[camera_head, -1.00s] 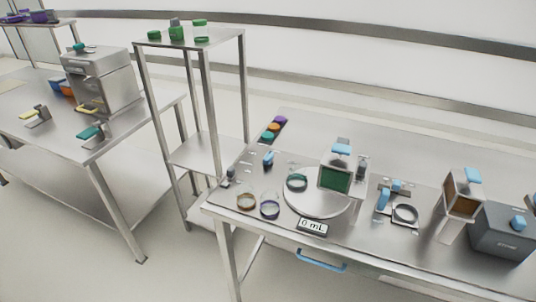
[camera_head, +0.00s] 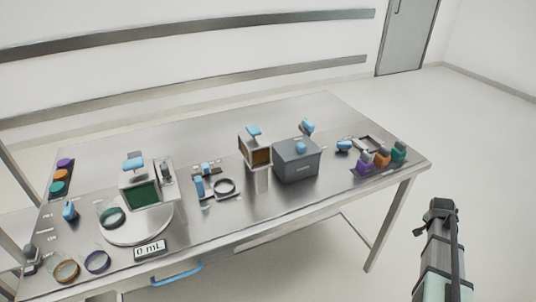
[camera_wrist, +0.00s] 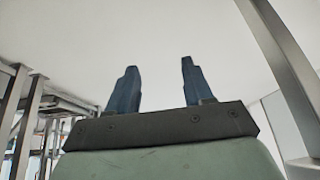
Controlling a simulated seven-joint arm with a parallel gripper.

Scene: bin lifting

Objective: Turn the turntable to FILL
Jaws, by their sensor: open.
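The round pale turntable (camera_head: 140,231) lies on the left part of the steel table in the head view. A device with a green screen (camera_head: 143,196) and a blue handle (camera_head: 134,164) stands at the back of the turntable. A display reading 0 mL (camera_head: 150,249) is at its front edge.
My arm shows at the head view's lower right, off the table. Right of the turntable are a clamp with a ring (camera_head: 225,186), an amber-screened device (camera_head: 258,152), a grey box (camera_head: 297,160) and coloured bottles (camera_head: 381,157).

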